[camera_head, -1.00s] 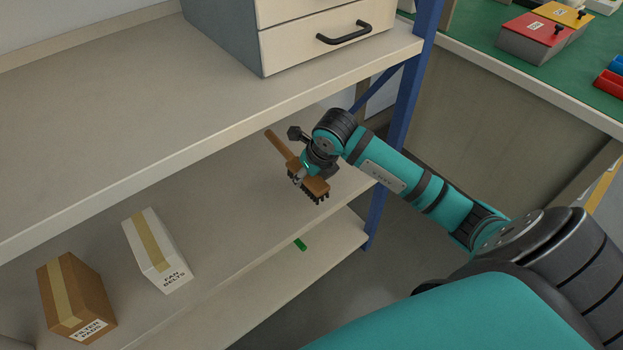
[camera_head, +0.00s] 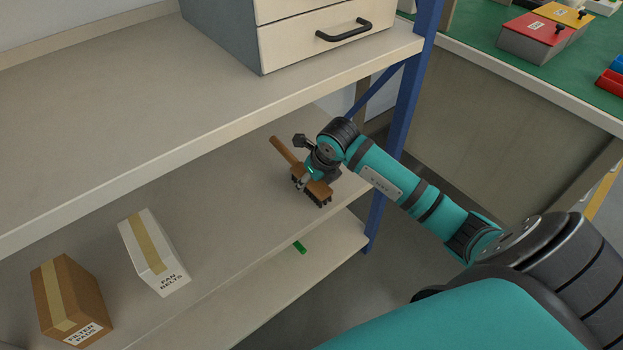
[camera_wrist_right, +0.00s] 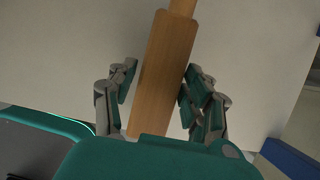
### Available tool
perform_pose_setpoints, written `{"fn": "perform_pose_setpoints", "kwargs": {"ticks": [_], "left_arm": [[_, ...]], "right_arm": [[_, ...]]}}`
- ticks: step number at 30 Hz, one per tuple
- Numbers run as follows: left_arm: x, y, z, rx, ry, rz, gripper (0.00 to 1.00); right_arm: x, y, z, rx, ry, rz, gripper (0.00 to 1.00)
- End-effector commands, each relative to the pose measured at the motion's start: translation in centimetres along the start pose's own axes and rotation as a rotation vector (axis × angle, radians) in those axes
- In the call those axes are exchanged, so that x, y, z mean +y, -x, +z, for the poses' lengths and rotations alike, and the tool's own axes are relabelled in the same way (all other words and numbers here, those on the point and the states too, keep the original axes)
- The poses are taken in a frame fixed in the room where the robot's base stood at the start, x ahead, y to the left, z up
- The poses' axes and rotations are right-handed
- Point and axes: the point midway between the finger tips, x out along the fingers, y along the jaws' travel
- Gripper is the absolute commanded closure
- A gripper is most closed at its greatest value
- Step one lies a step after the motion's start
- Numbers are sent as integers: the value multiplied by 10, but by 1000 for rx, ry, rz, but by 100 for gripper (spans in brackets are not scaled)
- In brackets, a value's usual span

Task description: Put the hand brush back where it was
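The hand brush, with a brown wooden handle and dark bristles (camera_head: 319,190), is at the right end of the middle shelf (camera_head: 235,185). Its handle points up and to the left in the head view. My right gripper (camera_head: 304,178) is shut on the brush's wooden block, bristles downward. In the right wrist view the wooden body (camera_wrist_right: 163,70) runs between the two fingers (camera_wrist_right: 157,92), with a thin gap seeming to show on the left side. Whether the bristles touch the shelf I cannot tell. My left gripper is not in view.
A white "Fan Belts" box (camera_head: 154,252) and a brown "Filter Pads" box (camera_head: 70,300) stand left on the same shelf. A blue post (camera_head: 404,125) is close to my right arm. The shelf between boxes and brush is clear.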

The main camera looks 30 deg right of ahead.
Motion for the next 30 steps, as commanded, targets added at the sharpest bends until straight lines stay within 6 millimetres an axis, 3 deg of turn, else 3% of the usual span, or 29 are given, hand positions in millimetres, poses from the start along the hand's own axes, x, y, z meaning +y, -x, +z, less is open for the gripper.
{"fn": "perform_pose_setpoints", "kwargs": {"ticks": [10,14,23,25,30], "left_arm": [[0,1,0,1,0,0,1],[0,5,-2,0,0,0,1],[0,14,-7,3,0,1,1],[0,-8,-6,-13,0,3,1],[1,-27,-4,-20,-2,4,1]], "right_arm": [[0,1,1,-1,0,0,37],[0,12,2,-2,1,-1,37],[-1,74,3,-3,3,-3,37],[-1,88,3,-2,2,-2,37],[0,112,2,-1,1,-1,37]]}}
